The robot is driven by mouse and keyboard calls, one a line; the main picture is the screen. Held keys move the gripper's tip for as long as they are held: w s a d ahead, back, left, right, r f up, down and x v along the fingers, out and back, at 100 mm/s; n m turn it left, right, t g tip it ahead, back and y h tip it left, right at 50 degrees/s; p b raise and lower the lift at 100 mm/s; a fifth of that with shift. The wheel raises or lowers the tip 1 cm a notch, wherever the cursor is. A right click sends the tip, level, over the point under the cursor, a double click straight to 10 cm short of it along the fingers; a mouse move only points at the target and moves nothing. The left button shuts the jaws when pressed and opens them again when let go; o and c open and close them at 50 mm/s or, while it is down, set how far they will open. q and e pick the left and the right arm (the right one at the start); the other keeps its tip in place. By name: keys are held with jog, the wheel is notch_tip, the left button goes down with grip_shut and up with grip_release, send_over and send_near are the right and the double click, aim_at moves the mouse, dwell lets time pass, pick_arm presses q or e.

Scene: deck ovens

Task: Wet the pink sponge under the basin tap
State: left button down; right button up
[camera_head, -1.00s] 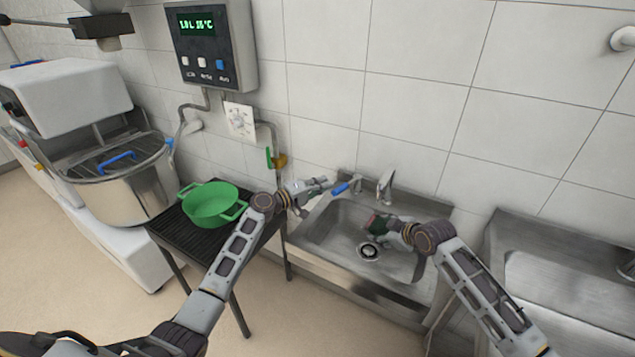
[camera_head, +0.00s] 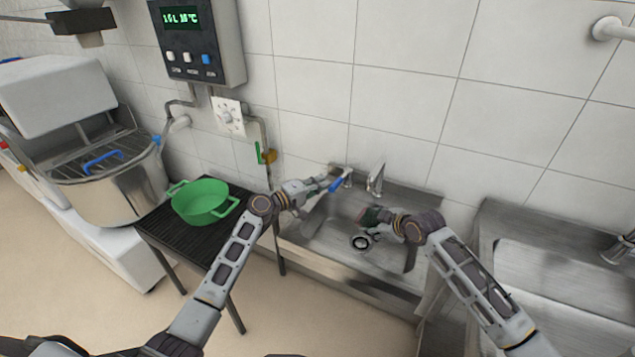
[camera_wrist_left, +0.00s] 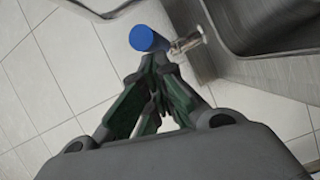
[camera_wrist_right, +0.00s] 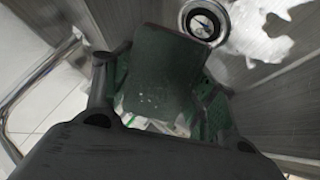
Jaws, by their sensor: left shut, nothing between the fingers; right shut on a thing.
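The tap (camera_head: 376,178) stands at the back of the steel basin (camera_head: 325,240), with a blue-handled lever (camera_head: 338,185) to its left. My left gripper (camera_head: 326,183) is shut and empty, its tips close beside the blue handle (camera_wrist_left: 149,38); I cannot tell if they touch. My right gripper (camera_head: 375,217) is inside the basin, below the tap. Pale irregular patches (camera_wrist_right: 275,25) by the drain look like water.
A green pot (camera_head: 203,202) sits on a dark rack table (camera_head: 185,240) left of the basin. A mixer (camera_head: 110,190) stands further left. A control panel (camera_head: 196,40) hangs on the wall. Another steel sink (camera_head: 560,270) is at right.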

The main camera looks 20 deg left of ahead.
pick_arm(q)
jog(key=shift+f, duration=0.1)
dwell(0.3)
jog(key=a, duration=0.3)
jog(key=s+a, duration=0.1)
jog(key=shift+a+r, duration=0.35)
jog(key=shift+r, duration=0.05)
jog(key=d+v, duration=0.1)
jog(key=v, duration=0.6)
jog(key=shift+s+a, duration=0.25)
jog(key=shift+s, duration=0.5)
jog(key=shift+r, duration=0.15)
